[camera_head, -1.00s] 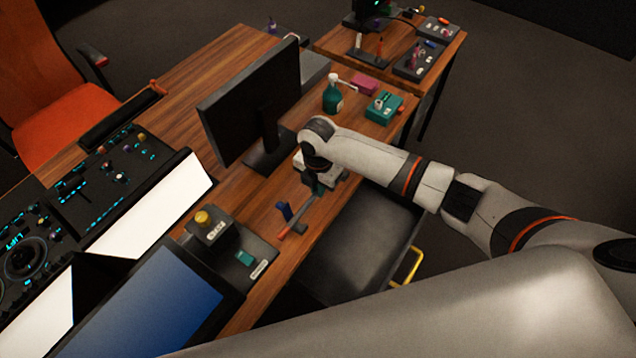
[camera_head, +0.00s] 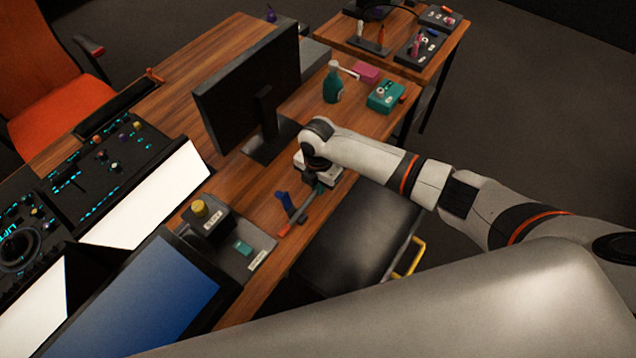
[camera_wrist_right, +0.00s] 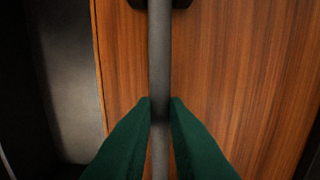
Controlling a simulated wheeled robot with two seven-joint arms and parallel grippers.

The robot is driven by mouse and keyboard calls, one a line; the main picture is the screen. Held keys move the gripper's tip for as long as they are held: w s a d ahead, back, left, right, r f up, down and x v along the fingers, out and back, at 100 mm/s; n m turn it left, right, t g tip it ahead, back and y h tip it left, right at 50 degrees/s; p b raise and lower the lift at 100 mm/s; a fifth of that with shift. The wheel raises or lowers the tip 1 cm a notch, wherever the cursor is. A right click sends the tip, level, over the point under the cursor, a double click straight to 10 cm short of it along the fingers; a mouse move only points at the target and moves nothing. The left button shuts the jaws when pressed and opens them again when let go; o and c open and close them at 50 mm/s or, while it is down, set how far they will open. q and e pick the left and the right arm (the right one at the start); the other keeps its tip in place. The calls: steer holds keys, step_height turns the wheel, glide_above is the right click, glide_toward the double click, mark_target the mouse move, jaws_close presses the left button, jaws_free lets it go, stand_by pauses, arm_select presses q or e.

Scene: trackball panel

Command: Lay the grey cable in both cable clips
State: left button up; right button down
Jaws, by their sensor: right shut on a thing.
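My right gripper (camera_head: 318,186) is over the desk's front edge, below the monitor. In the right wrist view its green fingers (camera_wrist_right: 160,104) are shut on the grey cable (camera_wrist_right: 159,60), which runs straight up the picture between them. In the head view a short stretch of the grey cable (camera_head: 307,208) shows beside the gripper, near a blue upright piece (camera_head: 283,201) with a red part (camera_head: 284,230) at its foot. My left gripper is not in view.
A black monitor (camera_head: 245,95) stands behind the gripper. A box with a yellow knob (camera_head: 199,208) stands left. A green bottle (camera_head: 332,85), pink box (camera_head: 367,72) and teal box (camera_head: 383,97) stand right. A dark seat (camera_head: 350,235) is below the desk edge.

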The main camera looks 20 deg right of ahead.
steer(key=c, duration=1.4)
jaws_free()
steer(key=shift+o, duration=0.2)
steer(key=shift+r, duration=0.1)
step_height(320, 180, up, 12)
